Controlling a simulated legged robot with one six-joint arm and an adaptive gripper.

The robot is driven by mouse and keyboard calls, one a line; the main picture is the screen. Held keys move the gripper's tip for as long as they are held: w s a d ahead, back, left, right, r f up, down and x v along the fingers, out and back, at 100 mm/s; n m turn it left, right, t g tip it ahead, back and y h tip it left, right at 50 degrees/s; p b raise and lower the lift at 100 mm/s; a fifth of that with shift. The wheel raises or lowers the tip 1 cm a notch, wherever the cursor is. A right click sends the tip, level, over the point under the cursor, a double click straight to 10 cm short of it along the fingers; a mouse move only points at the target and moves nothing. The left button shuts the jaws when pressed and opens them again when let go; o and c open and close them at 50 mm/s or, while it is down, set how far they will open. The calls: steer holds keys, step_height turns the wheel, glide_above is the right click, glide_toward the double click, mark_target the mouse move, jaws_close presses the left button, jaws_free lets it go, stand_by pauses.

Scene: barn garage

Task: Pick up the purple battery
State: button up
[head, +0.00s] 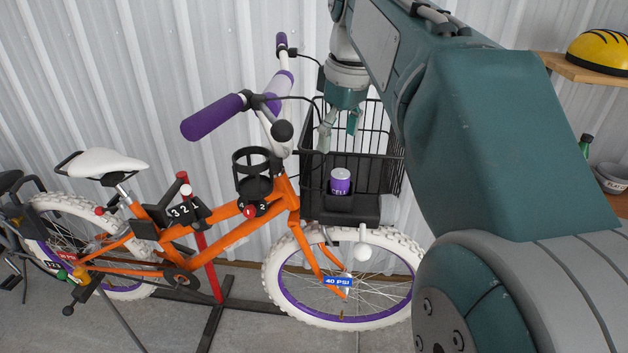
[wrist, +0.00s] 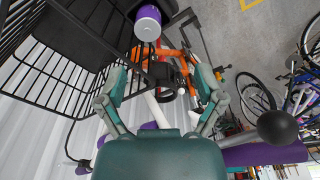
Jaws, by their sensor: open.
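The purple battery (head: 340,181) is a short cylinder with a white top and white lettering. In the wrist view the battery (wrist: 148,22) is at the top, seen from above at a slant. My gripper (head: 339,140) is above the battery, over the basket, and apart from it. In the wrist view my gripper (wrist: 160,78) has its two fingers spread wide with nothing between them. The battery lies beyond the fingertips. Its lower end is partly hidden by its holder in the head view.
The handlebar with purple grips (head: 213,117) and a black cup holder (head: 253,172) are left of the basket. A corrugated wall (head: 130,60) stands behind. A wooden shelf (head: 580,68) is at the right.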

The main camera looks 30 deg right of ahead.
mark_target(340, 172)
steer(key=d+f, duration=0.2)
steer(key=d, duration=0.1)
steer(key=shift+w+f, duration=0.1)
steer(key=shift+f, duration=0.6)
steer(key=a+f, duration=0.1)
steer(key=f, duration=0.1)
steer(key=a+f, duration=0.2)
steer(key=shift+w+a+f, duration=0.1)
steer(key=shift+w+a, duration=0.1)
steer(key=shift+a, duration=0.05)
steer(key=shift+d+f, duration=0.2)
steer(key=shift+f, duration=0.1)
steer(key=shift+d+f, duration=0.2)
steer(key=shift+d, duration=1.05)
steer(key=c, duration=0.6)
steer(key=shift+a, duration=0.3)
steer(key=c, duration=0.5)
steer(key=shift+a, duration=0.5)
jaws_close()
steer(key=shift+d, duration=0.1)
